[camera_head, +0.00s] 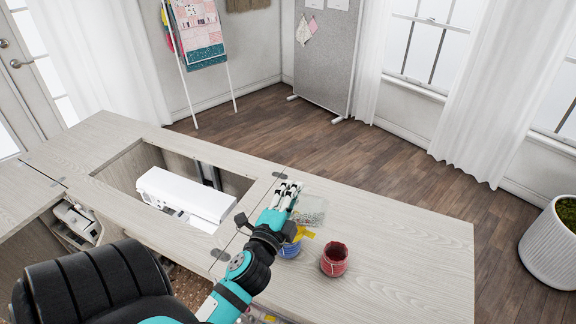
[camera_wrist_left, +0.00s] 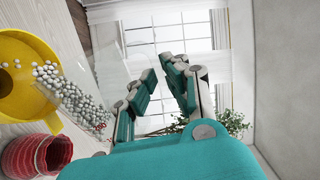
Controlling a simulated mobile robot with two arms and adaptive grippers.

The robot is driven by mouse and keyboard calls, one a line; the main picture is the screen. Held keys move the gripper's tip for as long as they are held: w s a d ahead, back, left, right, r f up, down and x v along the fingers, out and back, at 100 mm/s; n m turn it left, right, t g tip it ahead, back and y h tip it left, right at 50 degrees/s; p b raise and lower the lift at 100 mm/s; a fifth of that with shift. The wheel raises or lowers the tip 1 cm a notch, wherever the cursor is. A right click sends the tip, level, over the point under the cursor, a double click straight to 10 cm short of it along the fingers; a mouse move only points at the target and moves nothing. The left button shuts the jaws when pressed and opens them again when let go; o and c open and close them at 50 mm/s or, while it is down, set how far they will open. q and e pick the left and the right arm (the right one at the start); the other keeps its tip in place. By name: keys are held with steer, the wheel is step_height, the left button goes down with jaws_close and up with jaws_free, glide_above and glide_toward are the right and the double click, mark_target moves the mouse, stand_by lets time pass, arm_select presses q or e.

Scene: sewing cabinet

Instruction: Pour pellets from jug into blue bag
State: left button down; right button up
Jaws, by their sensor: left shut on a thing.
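My left gripper (camera_head: 288,189) is shut on the clear jug (camera_head: 311,211), which holds white pellets. In the left wrist view the fingers (camera_wrist_left: 158,85) show, but their contact with the nearly invisible jug is hard to make out. Pellets (camera_wrist_left: 72,98) lie in a band toward a yellow funnel, and a few appear against the funnel's inside; whether they have left the jug I cannot tell. The blue bag (camera_head: 289,249) stands on the table just below the gripper, partly hidden by my arm. The yellow funnel (camera_head: 304,234) is at its top, also in the left wrist view (camera_wrist_left: 38,107).
A white sewing machine (camera_head: 186,197) sits in the cabinet opening at left. The table's right part (camera_head: 420,265) is clear. A black chair (camera_head: 100,285) is at the front.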

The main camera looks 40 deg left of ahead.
arm_select(q)
steer(key=shift+s+a+r+n+p, duration=0.1)
steer(key=shift+s+a+n+p, duration=0.1)
steer(key=shift+a+n, duration=0.3)
steer(key=shift+s+a+n+p, duration=0.15)
steer(key=shift+a+n, duration=0.3)
steer(key=shift+n, duration=0.05)
stand_by(1.6)
